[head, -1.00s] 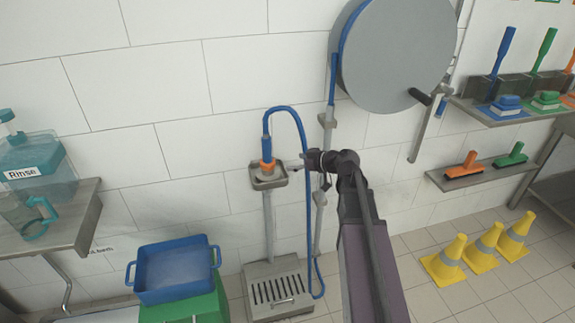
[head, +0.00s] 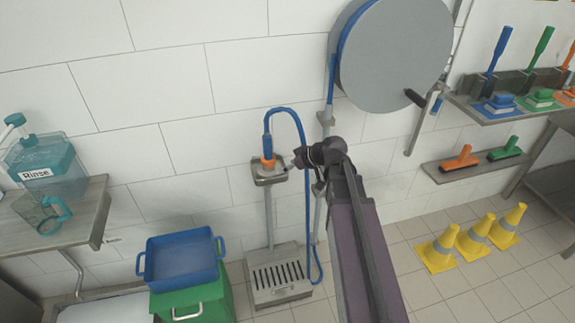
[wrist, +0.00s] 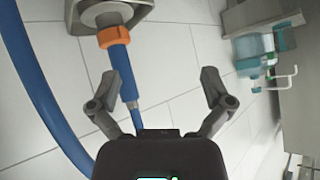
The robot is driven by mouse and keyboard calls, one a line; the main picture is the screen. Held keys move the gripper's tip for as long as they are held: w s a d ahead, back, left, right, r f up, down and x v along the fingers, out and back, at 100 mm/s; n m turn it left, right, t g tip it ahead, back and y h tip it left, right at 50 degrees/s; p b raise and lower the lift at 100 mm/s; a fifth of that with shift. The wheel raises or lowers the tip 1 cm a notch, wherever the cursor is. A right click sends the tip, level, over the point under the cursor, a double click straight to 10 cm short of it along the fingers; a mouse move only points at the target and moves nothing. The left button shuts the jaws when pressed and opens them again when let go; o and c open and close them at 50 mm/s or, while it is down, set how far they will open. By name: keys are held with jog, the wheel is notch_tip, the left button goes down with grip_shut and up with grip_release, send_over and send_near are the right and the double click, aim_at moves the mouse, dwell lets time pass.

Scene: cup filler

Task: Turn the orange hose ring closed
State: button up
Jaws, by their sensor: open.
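The orange hose ring (head: 267,160) sits at the lower end of the upright blue hose nozzle (head: 267,140), at a small grey wall holder (head: 271,179). In the wrist view the orange ring (wrist: 114,36) is at the upper left, around the blue nozzle (wrist: 119,62), beside the grey holder (wrist: 107,12). My gripper (wrist: 164,80) is open, with nothing between its fingers. The ring lies beyond the fingertips, off toward the left finger. In the head view my gripper is just right of the holder, its fingers small and hard to make out.
The blue hose (head: 304,190) loops down right of the holder, near my gripper. A hose reel (head: 395,50) hangs above. A grated floor stand (head: 278,277) is below. A blue tub (head: 180,258) on a green bin (head: 195,300) stands left; yellow cones (head: 437,254) stand right.

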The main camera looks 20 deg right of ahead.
jog(key=s+a+r+m+g+h+p, duration=0.3)
jog(key=s+r+m+g+h+p, duration=0.2)
jog(key=s+r+p, duration=0.4)
jog(key=s+p, duration=0.3)
jog(key=p, duration=0.2)
jog(key=shift+h+p, duration=0.4)
dwell(0.7)
jog(key=s+m+h, duration=0.1)
jog(key=s+m+g+h, duration=0.1)
jog(key=shift+s+d+f, duration=0.15)
jog(key=shift+s+d, duration=0.15)
jog(key=shift+s, duration=0.1)
